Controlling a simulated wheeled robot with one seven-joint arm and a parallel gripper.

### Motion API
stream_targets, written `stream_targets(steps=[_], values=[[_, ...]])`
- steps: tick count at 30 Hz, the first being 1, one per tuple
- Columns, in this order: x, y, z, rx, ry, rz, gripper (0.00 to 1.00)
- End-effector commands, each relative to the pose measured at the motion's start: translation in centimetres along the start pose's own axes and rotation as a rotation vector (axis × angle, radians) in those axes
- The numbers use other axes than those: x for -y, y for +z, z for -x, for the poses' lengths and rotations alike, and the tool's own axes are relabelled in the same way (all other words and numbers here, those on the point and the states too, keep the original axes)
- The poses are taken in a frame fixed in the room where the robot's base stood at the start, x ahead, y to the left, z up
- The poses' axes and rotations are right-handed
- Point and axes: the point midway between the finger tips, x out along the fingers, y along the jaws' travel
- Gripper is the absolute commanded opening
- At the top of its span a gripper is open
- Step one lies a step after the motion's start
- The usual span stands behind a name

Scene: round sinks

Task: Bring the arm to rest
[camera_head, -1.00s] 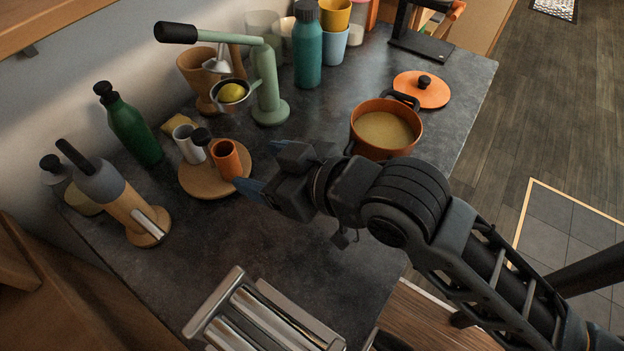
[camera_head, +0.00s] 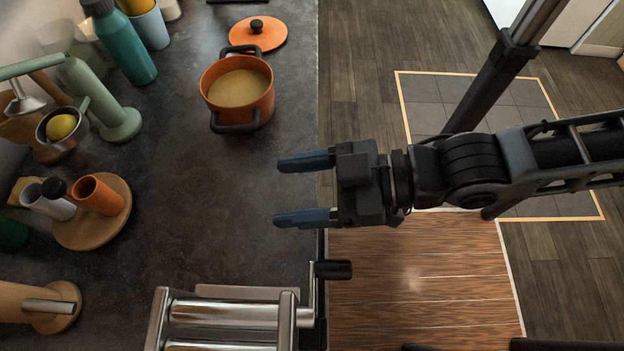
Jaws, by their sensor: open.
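My gripper (camera_head: 290,190) is open and empty, with its two blue fingers apart and pointing left. It hangs above the right edge of the dark counter (camera_head: 190,215). My arm stretches in from the right side of the picture, over the floor. The fingers touch nothing that I can see. An orange pot (camera_head: 238,98) with yellowish contents stands on the counter above and left of the gripper. A metal roller machine (camera_head: 225,312) with a crank handle (camera_head: 333,269) stands just below it.
An orange lid (camera_head: 258,36) lies behind the pot. A round wooden board (camera_head: 92,230) holds an orange cup (camera_head: 97,195) and other small vessels. A green press (camera_head: 100,105) and a teal bottle (camera_head: 122,45) stand at upper left. The counter's middle is clear.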

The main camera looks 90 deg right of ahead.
Motion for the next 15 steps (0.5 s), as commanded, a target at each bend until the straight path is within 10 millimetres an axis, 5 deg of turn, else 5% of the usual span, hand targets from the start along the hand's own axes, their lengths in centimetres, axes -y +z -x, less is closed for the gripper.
stream_targets(steps=[5,15], values=[[0.0,-0.1,2.1,-0.015,-0.002,0.0,0.71],[0.0,-0.2,2.2,-0.018,-0.002,0.0,0.71]])
